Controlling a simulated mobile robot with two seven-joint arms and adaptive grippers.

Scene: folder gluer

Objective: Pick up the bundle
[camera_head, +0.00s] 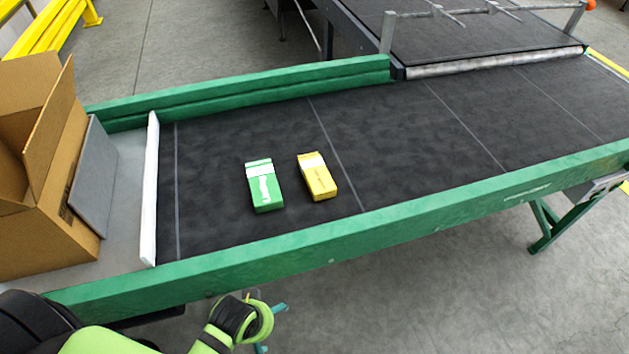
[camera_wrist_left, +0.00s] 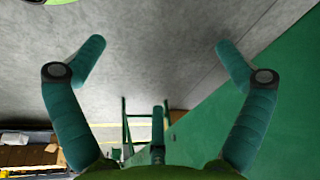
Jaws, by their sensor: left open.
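Two small banded packs lie on the dark conveyor belt (camera_head: 400,150) in the head view. One is a green and white pack (camera_head: 264,187). The other is a yellow pack with a white band (camera_head: 317,177), just right of the green one with a small gap between them. I cannot tell which of them is the bundle. My left gripper (camera_head: 271,328) is in front of the conveyor's near green rail, apart from both packs and partly hidden by its own wrist. In the left wrist view its two teal fingers (camera_wrist_left: 160,45) are spread, with nothing between them. My right gripper is not in view.
A green rail (camera_head: 380,232) runs along the conveyor's near side. An open cardboard box (camera_head: 45,190) stands at the left end, beside a grey panel (camera_head: 92,180) and a white strip (camera_head: 150,195). The belt right of the packs is clear. A roller machine (camera_head: 480,65) stands behind.

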